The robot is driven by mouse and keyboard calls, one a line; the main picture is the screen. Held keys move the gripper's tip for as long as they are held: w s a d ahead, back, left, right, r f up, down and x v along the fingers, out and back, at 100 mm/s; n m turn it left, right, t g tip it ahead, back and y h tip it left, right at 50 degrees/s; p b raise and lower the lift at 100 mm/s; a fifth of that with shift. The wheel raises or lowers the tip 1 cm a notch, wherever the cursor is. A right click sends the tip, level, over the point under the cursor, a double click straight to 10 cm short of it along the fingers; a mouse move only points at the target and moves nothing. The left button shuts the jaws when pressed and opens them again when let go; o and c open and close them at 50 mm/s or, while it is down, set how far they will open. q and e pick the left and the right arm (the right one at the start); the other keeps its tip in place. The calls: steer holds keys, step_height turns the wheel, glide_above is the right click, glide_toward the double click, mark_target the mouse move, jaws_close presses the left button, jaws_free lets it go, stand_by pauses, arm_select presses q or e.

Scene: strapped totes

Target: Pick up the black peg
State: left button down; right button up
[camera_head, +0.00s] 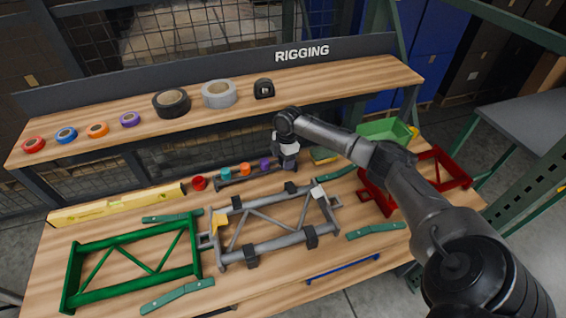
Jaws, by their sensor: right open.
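My right arm comes in from the right, and its gripper (286,164) points down over the back of the lower bench, beside the purple ring (265,164). The gripper is open; its fingertips are small and dark here, and I see nothing held. I cannot clearly pick out a black peg. Several black blocks, one at the front left (251,261) and one at the front right (311,240), sit on the grey frame (270,242). A dark bar (232,181) lies near the coloured rings. My left gripper is out of view.
A green frame (75,275) lies left, a red frame (455,165) right, with a green bin (385,131) behind. A yellow level (115,206) lies at the back left. The raised shelf (330,85) holds tape rolls and a tape measure (264,89).

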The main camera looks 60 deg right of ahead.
steer(key=shift+r, duration=0.1)
steer(key=c, duration=1)
steer(key=shift+c, duration=0.2)
steer(key=shift+r, duration=0.5)
step_height(320, 180, up, 4)
steer(key=shift+f+p, duration=0.2)
steer(key=shift+p, duration=0.5)
steer(key=s+a+r+p, duration=0.5)
steer(key=s+r+p, duration=0.4)
steer(key=s+r, duration=0.1)
steer(key=shift+s+r, duration=0.15)
steer(key=shift+r, duration=0.55)
